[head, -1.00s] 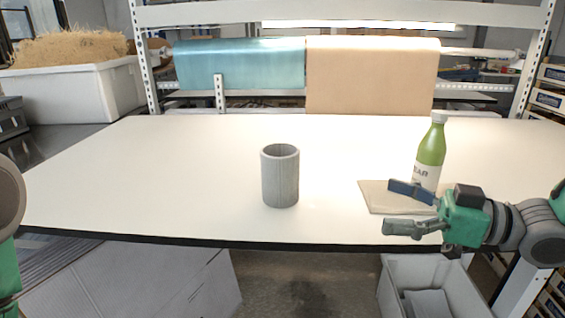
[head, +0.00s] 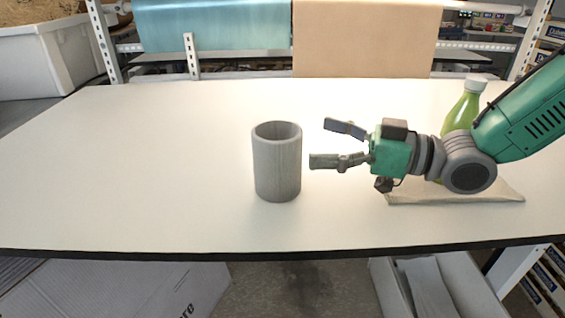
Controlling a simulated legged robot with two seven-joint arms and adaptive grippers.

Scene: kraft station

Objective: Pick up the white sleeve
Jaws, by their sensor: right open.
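An upright hollow cylinder (head: 277,165), open at the top, stands on the table left of my right gripper. It is the sleeve-shaped thing in view and looks grey rather than white. My right gripper (head: 325,143) is open and empty, its two fingers pointing left toward the cylinder's upper right side. A small gap shows between the fingertips and the cylinder. My left gripper is not in view.
A green bottle (head: 465,107) with a white cap stands behind my right arm, partly hidden. A flat beige pad (head: 500,191) lies beneath the arm. The white table (head: 150,170) is clear to the left. Teal and brown paper rolls hang behind it.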

